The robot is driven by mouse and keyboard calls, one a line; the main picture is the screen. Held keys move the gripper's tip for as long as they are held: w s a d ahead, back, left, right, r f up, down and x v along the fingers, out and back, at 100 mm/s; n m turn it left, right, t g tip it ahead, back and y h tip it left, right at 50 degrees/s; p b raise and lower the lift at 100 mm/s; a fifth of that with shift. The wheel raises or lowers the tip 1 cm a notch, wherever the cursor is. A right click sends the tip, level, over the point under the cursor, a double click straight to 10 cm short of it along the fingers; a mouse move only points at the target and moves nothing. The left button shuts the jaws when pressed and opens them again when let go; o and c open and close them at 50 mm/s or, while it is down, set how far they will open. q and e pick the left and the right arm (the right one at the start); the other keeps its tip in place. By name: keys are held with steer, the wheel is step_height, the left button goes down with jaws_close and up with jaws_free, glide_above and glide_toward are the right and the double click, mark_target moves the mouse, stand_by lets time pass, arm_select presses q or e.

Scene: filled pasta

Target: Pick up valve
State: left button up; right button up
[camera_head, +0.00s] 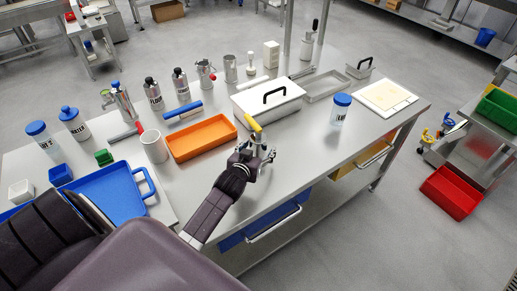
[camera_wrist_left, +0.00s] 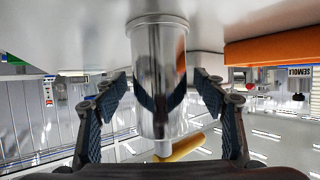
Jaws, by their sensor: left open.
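The valve (camera_head: 257,137) is a shiny metal piece with a yellow handle. It stands on the steel table just in front of the orange tray, partly hidden behind my left gripper (camera_head: 256,156). In the left wrist view the valve (camera_wrist_left: 158,65) shows as an upright metal cylinder, with the yellow handle near the bottom of the picture. The open fingers of my left gripper (camera_wrist_left: 160,88) are on either side of it, with visible gaps. My right gripper is not in view.
The orange tray (camera_head: 176,155) lies behind and left of the valve. A lidded metal box (camera_head: 288,106) is behind it, and a blue-lidded jar (camera_head: 337,117) stands to the right. A white cup (camera_head: 154,146) and blue tray (camera_head: 103,199) are left. Bare table lies between valve and jar.

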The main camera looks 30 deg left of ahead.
arm_select(q)
steer(key=c, duration=1.7)
steer(key=shift+r, duration=0.15)
steer(key=shift+c, duration=0.2)
